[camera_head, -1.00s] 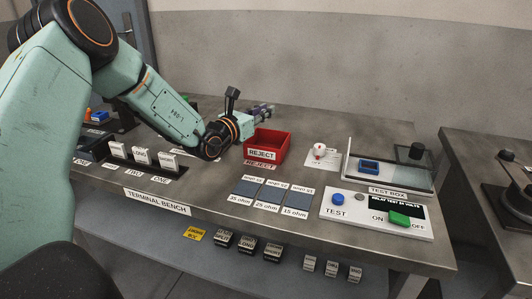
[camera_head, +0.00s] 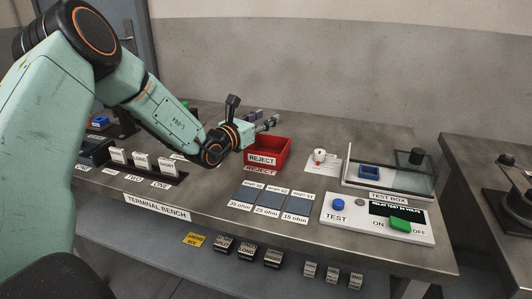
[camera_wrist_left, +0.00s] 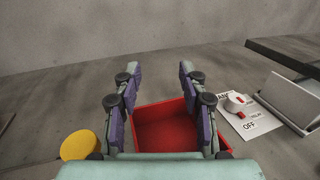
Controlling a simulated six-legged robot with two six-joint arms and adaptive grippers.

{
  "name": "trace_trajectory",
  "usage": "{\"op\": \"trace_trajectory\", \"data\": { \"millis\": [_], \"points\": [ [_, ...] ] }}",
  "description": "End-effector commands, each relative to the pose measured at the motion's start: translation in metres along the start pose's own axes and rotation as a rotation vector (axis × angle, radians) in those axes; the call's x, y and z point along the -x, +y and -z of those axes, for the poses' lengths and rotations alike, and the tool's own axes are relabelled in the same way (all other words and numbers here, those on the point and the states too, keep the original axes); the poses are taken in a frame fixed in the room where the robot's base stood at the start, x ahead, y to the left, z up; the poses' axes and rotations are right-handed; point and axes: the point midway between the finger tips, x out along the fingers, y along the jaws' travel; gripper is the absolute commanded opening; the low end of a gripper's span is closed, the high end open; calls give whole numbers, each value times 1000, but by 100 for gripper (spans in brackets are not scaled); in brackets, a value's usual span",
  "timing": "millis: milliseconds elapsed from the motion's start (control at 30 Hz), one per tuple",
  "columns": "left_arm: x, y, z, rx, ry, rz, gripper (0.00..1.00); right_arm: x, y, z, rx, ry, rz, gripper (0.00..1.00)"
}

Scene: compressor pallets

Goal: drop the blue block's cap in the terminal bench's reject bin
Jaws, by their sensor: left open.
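The red reject bin (camera_head: 268,157) stands on the terminal bench (camera_head: 216,197). My left gripper (camera_head: 263,118) is above the bin's back left part, with its fingers spread. In the left wrist view the open fingers (camera_wrist_left: 160,74) hold nothing, and the red bin (camera_wrist_left: 168,133) lies below and between them. The visible part of its inside looks empty; its near part is hidden by my gripper. I cannot make out the cap. A small blue block (camera_head: 369,171) sits in the test box at right; I cannot tell whether it is the task's block. My right gripper is out of view.
The test box (camera_head: 388,189) and the test panel (camera_head: 375,219) are right of the bin. A white-and-red switch (camera_head: 319,155) is between bin and box. Upright labelled blocks (camera_head: 141,162) stand at left. A yellow round thing (camera_wrist_left: 80,145) shows beside the bin.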

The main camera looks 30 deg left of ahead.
Motion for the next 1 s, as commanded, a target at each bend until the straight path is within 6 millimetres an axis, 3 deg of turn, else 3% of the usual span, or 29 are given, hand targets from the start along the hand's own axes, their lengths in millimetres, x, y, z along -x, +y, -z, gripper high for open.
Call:
{"op": "trace_trajectory", "data": {
  "millis": [500, 1000],
  "points": [
    [56, 2, -1, 6, -2, -4, 42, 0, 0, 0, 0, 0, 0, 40],
    [74, -1, -1, 0, -1, 2, 42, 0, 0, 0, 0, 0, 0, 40]
  ]
}}
